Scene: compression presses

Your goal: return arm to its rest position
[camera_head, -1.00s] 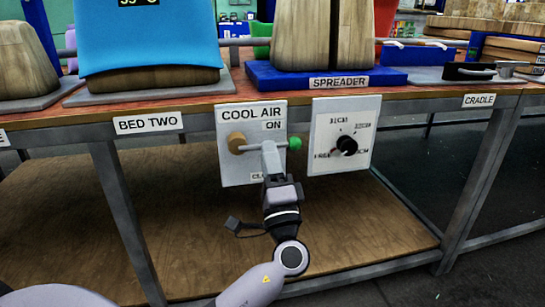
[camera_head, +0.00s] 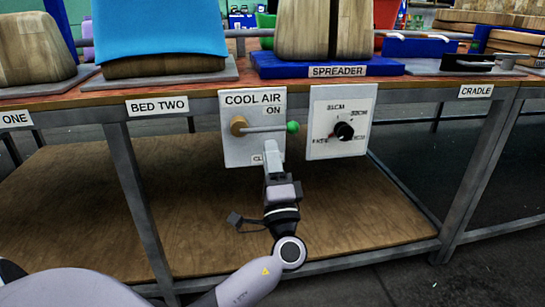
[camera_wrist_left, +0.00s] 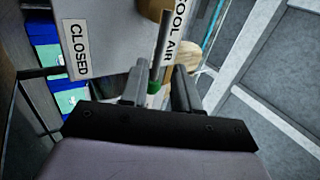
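The COOL AIR panel (camera_head: 236,150) is a white plate on the bench's front edge. Its lever (camera_head: 265,129) lies level, from a tan hub (camera_head: 238,125) to a green knob (camera_head: 293,127). My left gripper (camera_head: 271,146) is just below the lever in the head view, pointing up at it. In the left wrist view, the two fingers (camera_wrist_left: 159,72) stand apart, with the green knob (camera_wrist_left: 153,88) showing in the gap between them. Nothing appears gripped. My right gripper is in neither view.
A dial panel (camera_head: 341,121) hangs to the right. Above are the bench top with the blue SPREADER base (camera_head: 325,66) and the BED TWO block under blue cloth (camera_head: 160,28). A grey table leg (camera_head: 140,205) stands left of my arm. A wooden lower shelf (camera_head: 375,225) spreads below.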

